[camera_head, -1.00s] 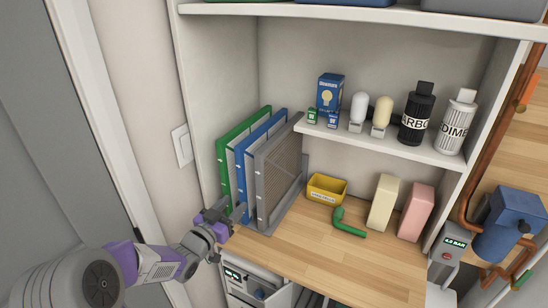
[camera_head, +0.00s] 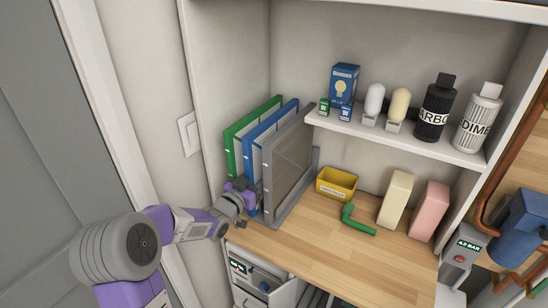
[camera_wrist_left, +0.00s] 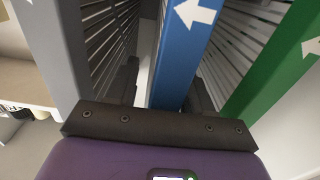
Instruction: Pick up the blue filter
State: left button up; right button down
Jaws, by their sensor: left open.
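The blue filter (camera_head: 256,148) stands upright between the green filter (camera_head: 238,150) and the grey filter (camera_head: 290,160) at the left end of the wooden counter. In the left wrist view the blue filter (camera_wrist_left: 182,55) has a white arrow on its edge and lies between the two dark fingers of my left gripper (camera_wrist_left: 165,88). The gripper is open, with one finger on each side of the blue edge. In the head view my left gripper (camera_head: 252,198) is at the lower front edge of the filters, its fingertips partly hidden. My right gripper is not in view.
The grey filter (camera_wrist_left: 50,50) and green filter (camera_wrist_left: 275,60) stand close on either side of the fingers. A yellow bin (camera_head: 337,184), a green pipe piece (camera_head: 357,222) and two blocks stand further right. The front middle of the counter (camera_head: 310,240) is clear.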

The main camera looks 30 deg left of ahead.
pick_arm(q)
grip_shut()
jog(key=shift+r, duration=0.1)
